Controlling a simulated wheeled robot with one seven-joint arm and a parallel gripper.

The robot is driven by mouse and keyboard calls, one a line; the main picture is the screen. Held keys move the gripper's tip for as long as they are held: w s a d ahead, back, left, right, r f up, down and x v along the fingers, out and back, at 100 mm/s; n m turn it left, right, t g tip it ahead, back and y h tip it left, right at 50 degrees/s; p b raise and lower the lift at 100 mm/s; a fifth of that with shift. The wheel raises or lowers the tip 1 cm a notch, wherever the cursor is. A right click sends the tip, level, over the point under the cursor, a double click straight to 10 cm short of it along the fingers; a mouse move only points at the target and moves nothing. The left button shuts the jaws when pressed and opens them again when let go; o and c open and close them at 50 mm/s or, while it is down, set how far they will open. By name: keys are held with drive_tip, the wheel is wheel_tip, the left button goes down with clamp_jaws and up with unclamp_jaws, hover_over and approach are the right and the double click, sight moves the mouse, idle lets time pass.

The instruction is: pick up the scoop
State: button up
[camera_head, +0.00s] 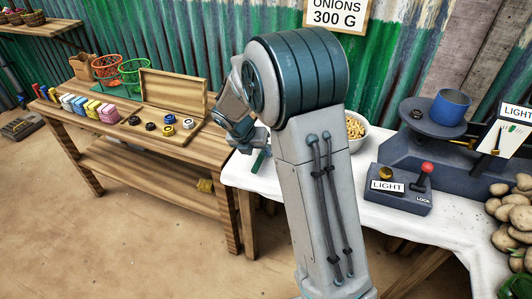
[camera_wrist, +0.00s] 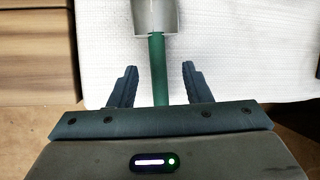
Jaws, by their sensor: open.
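The scoop (camera_wrist: 157,62) lies on the white-clothed table (camera_wrist: 235,50) in the wrist view, with a green handle and a grey metal head at the top of the picture. My gripper (camera_wrist: 160,72) is open, with one finger on each side of the handle. A gap shows between each finger and the handle, and I cannot tell the height above it. In the head view my arm hides most of the scoop. Only a bit of the green handle (camera_head: 260,160) shows beside my gripper (camera_head: 250,145).
A bowl of pale pieces (camera_head: 355,131) stands behind my arm. A balance with a blue pot (camera_head: 450,107), a lever box (camera_head: 399,190) and potatoes (camera_head: 514,215) are to the right. A wooden table (camera_head: 150,140) with small coloured items and baskets is to the left.

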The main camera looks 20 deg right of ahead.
sight(260, 156)
drive_tip(key=x, duration=0.3)
drive_tip(key=shift+f+b, duration=0.3)
drive_tip(key=shift+f, duration=0.05)
clamp_jaws()
drive_tip(key=shift+r, duration=0.1)
